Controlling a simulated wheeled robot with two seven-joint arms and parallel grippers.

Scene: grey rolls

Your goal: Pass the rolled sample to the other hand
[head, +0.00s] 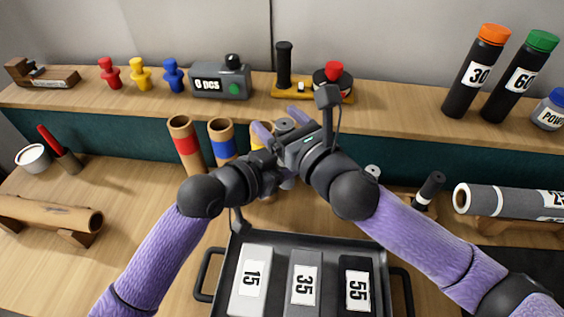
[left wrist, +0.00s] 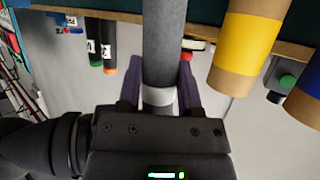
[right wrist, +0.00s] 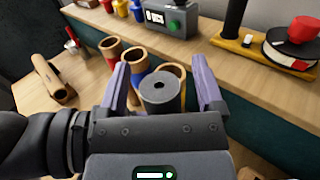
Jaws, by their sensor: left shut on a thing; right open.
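The rolled sample is a grey roll (left wrist: 163,45) with a pale band near my left gripper (left wrist: 158,88). My left gripper is shut on it; in the head view the arms largely hide this grip. The roll's round end with a dark centre hole (right wrist: 160,92) shows in the right wrist view. My right gripper (right wrist: 160,70) is open, with one purple finger on each side of that end. I cannot tell whether the fingers touch it. In the head view the roll's top (head: 285,124) shows between the right gripper's fingers (head: 280,121).
Cardboard tubes with red (head: 186,145), blue (head: 222,140) and yellow bands (left wrist: 245,50) stand close behind the grippers. A black tray (head: 232,250) with blocks marked 15, 35 and 55 lies in front. A large grey roll (head: 505,200) rests at the right. A shelf (head: 400,115) runs behind.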

